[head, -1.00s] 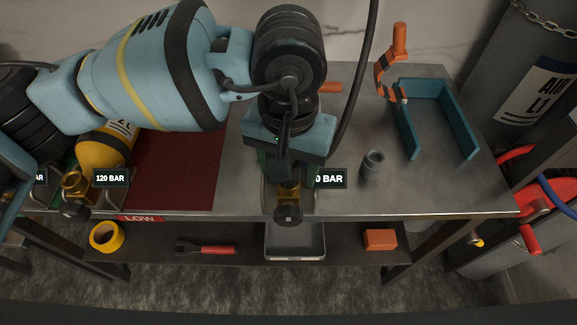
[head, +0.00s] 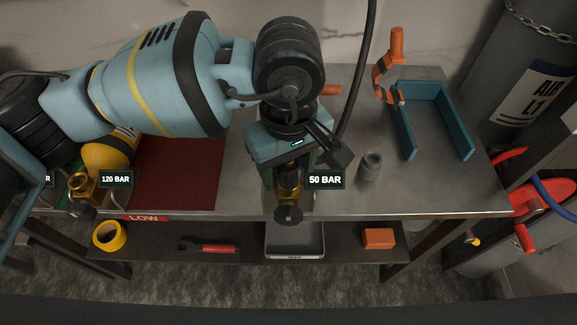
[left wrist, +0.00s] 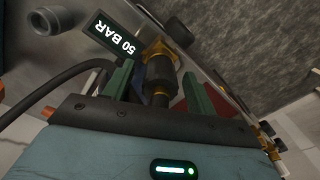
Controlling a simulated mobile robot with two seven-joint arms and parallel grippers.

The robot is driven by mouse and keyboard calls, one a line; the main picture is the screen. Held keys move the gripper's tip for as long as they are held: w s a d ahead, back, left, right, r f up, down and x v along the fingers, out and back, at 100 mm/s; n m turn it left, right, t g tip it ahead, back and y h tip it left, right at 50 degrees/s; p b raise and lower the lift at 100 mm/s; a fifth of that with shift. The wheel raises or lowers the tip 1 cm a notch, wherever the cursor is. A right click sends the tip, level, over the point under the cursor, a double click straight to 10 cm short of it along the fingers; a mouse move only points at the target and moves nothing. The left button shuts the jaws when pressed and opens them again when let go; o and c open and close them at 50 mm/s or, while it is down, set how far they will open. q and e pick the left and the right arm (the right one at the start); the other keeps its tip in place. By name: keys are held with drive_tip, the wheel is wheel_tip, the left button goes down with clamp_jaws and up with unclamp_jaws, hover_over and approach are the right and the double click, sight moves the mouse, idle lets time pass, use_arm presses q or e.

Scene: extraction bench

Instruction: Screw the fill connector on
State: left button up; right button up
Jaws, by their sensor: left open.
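The fill connector (left wrist: 160,75), a black sleeve with brass at its end, sits in line with the brass valve (left wrist: 172,48) in the left wrist view. Whether its thread is engaged cannot be told. In the head view the connector (head: 289,180) is partly hidden under my left gripper (head: 289,187). The left gripper (left wrist: 158,88) is open, with its green fingers on either side of the connector and visible gaps. A black valve knob (head: 288,214) sticks out at the bench's front edge. A display reading 50 BAR (head: 325,180) stands beside it. My right gripper is not in view.
A yellow cylinder (head: 107,155) with a brass valve (head: 80,184) and a 120 BAR display (head: 115,179) is at left. A black hose (head: 362,100) hangs right of my wrist. A grey cup-like part (head: 370,165) and teal bracket (head: 433,85) stand at right.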

use_arm(q)
drive_tip(key=n+p, duration=0.1)
drive_tip(key=n, duration=0.3)
drive_tip(key=shift+r+n, duration=0.1)
drive_tip(key=shift+n, duration=0.3)
drive_tip(key=n+p, duration=0.1)
drive_tip(key=n, duration=0.2)
drive_tip(key=shift+n, duration=0.3)
drive_tip(key=n+p, duration=0.2)
drive_tip(key=n, duration=0.1)
drive_tip(key=shift+r+n, duration=0.1)
drive_tip(key=shift+n, duration=0.2)
drive_tip(key=n+p, duration=0.1)
drive_tip(key=n, duration=0.2)
drive_tip(key=shift+r+n+p, duration=0.1)
drive_tip(key=shift+n+p, duration=0.2)
drive_tip(key=shift+p, duration=0.1)
drive_tip(key=shift+n+p, duration=0.5)
drive_tip(key=shift+n, duration=0.5)
drive_tip(key=shift+f+n, duration=0.2)
drive_tip(key=shift+n, duration=0.1)
drive_tip(key=shift+f, duration=0.15)
drive_tip(key=shift+c, duration=0.5)
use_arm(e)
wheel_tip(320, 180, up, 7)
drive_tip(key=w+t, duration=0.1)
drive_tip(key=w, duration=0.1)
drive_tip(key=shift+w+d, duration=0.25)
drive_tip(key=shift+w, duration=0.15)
